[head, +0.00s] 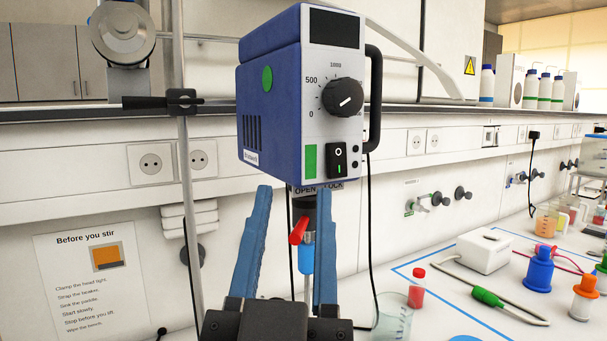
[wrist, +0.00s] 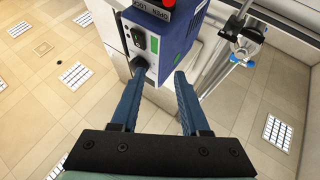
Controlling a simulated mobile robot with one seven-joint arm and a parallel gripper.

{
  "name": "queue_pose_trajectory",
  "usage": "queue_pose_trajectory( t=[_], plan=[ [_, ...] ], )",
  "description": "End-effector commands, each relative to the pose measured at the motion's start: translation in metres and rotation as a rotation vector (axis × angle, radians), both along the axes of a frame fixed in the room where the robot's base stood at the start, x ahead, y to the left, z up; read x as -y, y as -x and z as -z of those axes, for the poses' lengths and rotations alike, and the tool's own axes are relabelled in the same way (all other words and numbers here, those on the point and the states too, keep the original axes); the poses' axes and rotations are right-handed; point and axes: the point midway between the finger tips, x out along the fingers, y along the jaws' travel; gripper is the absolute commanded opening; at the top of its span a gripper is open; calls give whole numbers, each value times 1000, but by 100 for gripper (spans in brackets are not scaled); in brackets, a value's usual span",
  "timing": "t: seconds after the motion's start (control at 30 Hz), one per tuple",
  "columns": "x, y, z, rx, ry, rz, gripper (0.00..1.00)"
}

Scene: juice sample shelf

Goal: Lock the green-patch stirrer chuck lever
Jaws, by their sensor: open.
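In the wrist view, the stirrer (wrist: 177,32) is upside down beyond my open gripper (wrist: 157,75), with red at the top edge.
A metal stand rod (head: 189,220) with a black clamp is left of the stirrer. A glass beaker (head: 392,318) and a red-capped vial (head: 417,288) stand below right. A cable hangs beside the chuck. Several bottles and a white box (head: 484,250) are at right.

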Motion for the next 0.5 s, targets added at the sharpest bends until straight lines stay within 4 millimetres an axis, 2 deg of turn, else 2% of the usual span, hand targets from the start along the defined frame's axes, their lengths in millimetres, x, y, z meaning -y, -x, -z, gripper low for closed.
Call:
queue_pose_trajectory(
  t=[0.03,0.23,0.5],
  plan=[
    [-4,-5,-10,-59,-2,5,46],
    [-14,-11,13,-256,0,47,46],
    [-20,9,36,-476,46,115,46]
  ],
)
